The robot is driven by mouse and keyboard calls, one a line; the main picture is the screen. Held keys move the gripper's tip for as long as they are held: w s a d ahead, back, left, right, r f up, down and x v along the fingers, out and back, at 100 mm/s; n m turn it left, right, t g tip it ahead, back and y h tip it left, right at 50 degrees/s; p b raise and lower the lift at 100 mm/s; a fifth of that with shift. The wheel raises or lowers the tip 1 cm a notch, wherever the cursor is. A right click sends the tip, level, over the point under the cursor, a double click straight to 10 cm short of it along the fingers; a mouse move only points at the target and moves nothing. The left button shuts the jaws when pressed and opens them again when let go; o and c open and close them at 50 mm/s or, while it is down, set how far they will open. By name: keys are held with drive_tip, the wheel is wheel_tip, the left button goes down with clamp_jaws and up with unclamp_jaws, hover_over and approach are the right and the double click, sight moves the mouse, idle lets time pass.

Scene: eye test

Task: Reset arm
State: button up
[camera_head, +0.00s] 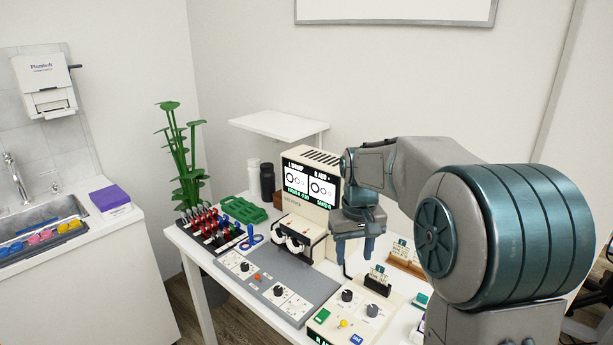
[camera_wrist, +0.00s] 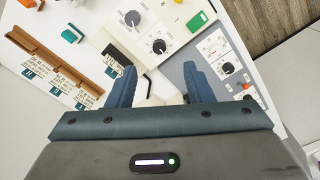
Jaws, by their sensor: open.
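My gripper (camera_head: 358,258) hangs at the end of my arm above the white table (camera_head: 284,336), in front of the right side of a cream machine with a screen. In the wrist view my gripper (camera_wrist: 158,84) shows two blue fingers spread apart with nothing between them. Below the fingers lie part of the table and the edges of a grey panel and a cream control box. My arm hides the right part of the table in the head view.
The cream machine (camera_head: 303,215) stands close left of my gripper. A grey knob panel (camera_head: 262,280), a cream control box (camera_head: 357,311) and a brown card rack (camera_wrist: 50,60) lie around it. A rack of red-topped items (camera_head: 212,231) and a green plant (camera_head: 185,150) stand at left.

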drive_tip(key=s+f+m+t, duration=0.1)
drive_tip(key=s+t, duration=0.1)
drive_tip(key=s, duration=2)
drive_tip(key=shift+s+m+p, duration=0.25)
drive_tip(key=shift+m+p, duration=0.15)
